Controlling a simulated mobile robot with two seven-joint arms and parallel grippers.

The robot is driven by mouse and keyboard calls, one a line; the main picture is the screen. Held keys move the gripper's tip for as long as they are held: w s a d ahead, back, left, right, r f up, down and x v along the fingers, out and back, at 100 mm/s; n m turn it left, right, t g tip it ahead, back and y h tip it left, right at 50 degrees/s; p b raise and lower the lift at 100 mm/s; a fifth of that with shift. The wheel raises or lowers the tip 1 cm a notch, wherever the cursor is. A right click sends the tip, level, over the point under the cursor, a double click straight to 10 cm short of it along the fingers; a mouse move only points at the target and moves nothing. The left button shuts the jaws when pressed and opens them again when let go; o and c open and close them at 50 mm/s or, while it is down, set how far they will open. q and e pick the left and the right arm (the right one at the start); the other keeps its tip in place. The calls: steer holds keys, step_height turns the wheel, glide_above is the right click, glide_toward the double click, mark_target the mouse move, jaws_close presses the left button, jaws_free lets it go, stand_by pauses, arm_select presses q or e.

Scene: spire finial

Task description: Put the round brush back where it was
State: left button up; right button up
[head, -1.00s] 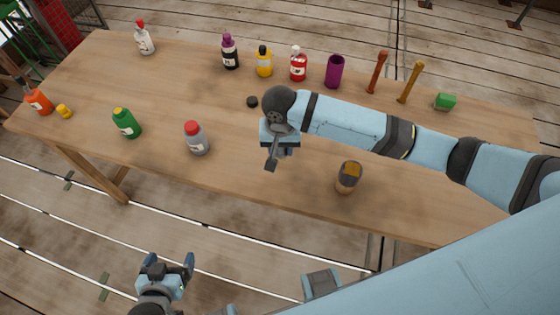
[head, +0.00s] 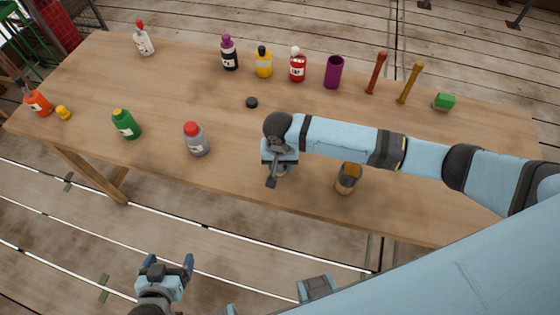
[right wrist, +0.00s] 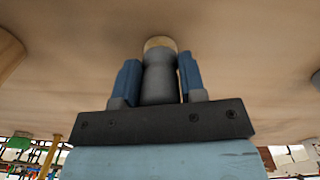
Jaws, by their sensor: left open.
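My right gripper (head: 271,172) is over the front middle of the table. In the right wrist view its two blue fingers (right wrist: 157,82) are closed around a grey round piece with a tan end (right wrist: 158,70), which looks like the round brush. In the head view this piece is mostly hidden behind the gripper; I cannot tell if it touches the table. A similar brush (head: 347,178), with a tan lower part, grey collar and ochre top, stands to the right. My left gripper (head: 168,268) is open and empty, in front of the table's edge.
The wooden table (head: 200,95) holds a grey bottle with a red cap (head: 195,140), a green bottle (head: 125,124) and a small black disc (head: 251,102).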

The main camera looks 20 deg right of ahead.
steer(key=o, duration=0.3)
steer(key=shift+o, duration=0.2)
steer(key=shift+r, duration=0.15)
step_height(320, 180, up, 12)
steer(key=shift+a+r, duration=0.1)
stand_by(0.5)
